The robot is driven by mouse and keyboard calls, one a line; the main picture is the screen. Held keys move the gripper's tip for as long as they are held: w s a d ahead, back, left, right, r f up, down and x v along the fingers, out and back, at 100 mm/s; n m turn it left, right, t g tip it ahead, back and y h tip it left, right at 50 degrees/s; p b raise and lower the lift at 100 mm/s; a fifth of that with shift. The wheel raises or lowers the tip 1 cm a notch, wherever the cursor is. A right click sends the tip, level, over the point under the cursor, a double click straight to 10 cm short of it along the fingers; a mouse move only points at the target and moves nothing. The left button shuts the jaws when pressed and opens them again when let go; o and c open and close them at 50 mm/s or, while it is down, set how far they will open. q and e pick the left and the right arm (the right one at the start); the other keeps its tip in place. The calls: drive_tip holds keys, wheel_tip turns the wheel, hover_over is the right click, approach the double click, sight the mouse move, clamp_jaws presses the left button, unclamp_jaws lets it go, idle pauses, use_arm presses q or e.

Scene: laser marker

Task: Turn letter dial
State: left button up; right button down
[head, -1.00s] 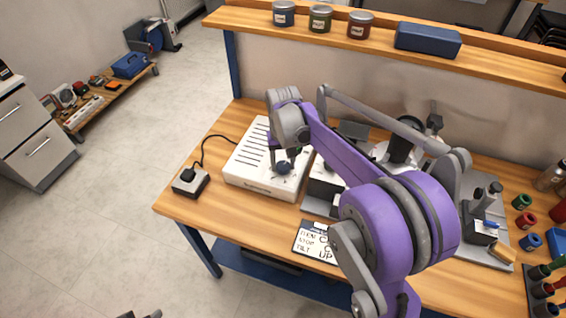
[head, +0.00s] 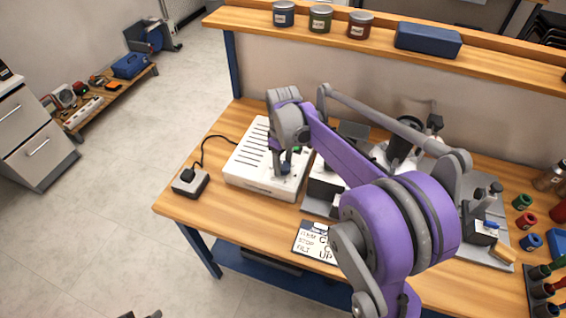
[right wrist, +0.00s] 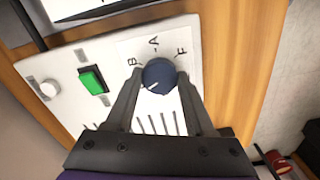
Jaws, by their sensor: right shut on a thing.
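The letter dial (right wrist: 158,76) is a dark blue round knob with a white pointer line, on the white front panel of a box. The letters B, A and F show around it in the right wrist view; other letters are hidden. The pointer slants toward the lower left in that view. My right gripper (right wrist: 157,84) is shut on the dial, one finger on each side. In the head view my right gripper (head: 286,167) is at the right end of the white box (head: 245,165). Small dark grey pieces at the bottom edge may be my left gripper; its jaws cannot be made out.
A green button (right wrist: 93,79) and a round white button (right wrist: 49,88) sit beside the dial. A small black-topped box (head: 190,183) is cabled to the white box. A written board (head: 315,242) lies in front. Bare wooden table (head: 237,215) lies between them.

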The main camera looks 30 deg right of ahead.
drive_tip(key=shift+n, duration=0.3)
drive_tip(key=shift+c, duration=1.3)
unclamp_jaws()
use_arm(q)
drive_tip(key=shift+w+r+p, duration=0.1)
drive_tip(key=shift+r+p, duration=0.25)
drive_tip(key=shift+r, duration=0.1)
use_arm(e)
wheel_tip(320, 180, up, 11)
drive_tip(key=shift+f, duration=0.1)
wheel_tip(320, 180, up, 7)
drive_tip(key=p, duration=0.4)
hover_over(283, 165)
use_arm(q)
drive_tip(key=r, duration=0.1)
drive_tip(key=w+r, duration=0.1)
drive_tip(key=r, duration=0.1)
drive_tip(key=w+r, duration=0.1)
drive_tip(key=r, duration=0.1)
drive_tip(key=shift+r, duration=0.25)
